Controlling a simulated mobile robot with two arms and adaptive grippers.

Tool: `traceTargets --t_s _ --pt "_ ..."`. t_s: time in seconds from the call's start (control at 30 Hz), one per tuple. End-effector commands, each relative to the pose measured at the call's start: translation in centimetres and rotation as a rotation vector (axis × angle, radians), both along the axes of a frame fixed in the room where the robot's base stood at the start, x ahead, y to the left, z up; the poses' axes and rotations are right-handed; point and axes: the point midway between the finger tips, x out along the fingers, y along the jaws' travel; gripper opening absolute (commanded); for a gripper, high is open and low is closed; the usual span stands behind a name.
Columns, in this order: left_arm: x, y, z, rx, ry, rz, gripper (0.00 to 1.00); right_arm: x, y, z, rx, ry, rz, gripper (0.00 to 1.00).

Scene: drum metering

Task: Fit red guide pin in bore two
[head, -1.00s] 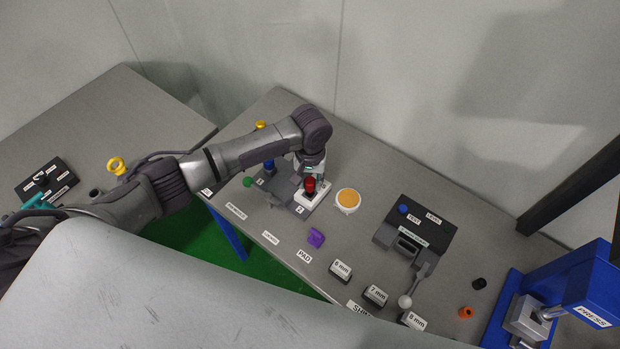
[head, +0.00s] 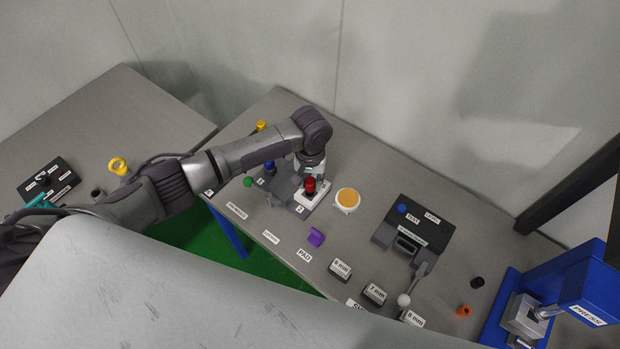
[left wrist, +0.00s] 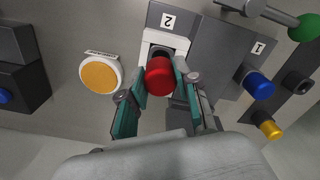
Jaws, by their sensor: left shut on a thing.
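The red guide pin (head: 310,184) is over the white block at the station labelled 2. It also shows in the left wrist view (left wrist: 160,80), between the two teal fingers. My left gripper (left wrist: 158,92) is shut on the red pin, and its fingers lie along both sides of it. A dark opening (left wrist: 160,52), bore two, shows just beyond the pin in the white block (left wrist: 181,46). How deep the pin sits in it is hidden. The blue pin (left wrist: 259,86) stands at the station labelled 1. My right gripper is not in view.
A white round button with an orange top (head: 347,199) stands close to the right of the block. A green-knobbed lever (head: 248,182) is at its left. A purple pad (head: 316,237), shim blocks (head: 340,270), a test box (head: 418,230) and a blue press (head: 560,290) stand farther right.

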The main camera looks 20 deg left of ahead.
Motion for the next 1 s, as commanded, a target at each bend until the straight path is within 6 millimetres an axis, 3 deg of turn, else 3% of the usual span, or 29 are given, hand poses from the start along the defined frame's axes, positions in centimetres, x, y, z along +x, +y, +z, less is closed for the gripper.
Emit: traceTargets --t_s 1.0 --pt "0.0 0.0 -1.8 0.0 -0.001 0.001 0.0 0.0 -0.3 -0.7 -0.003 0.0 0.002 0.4"
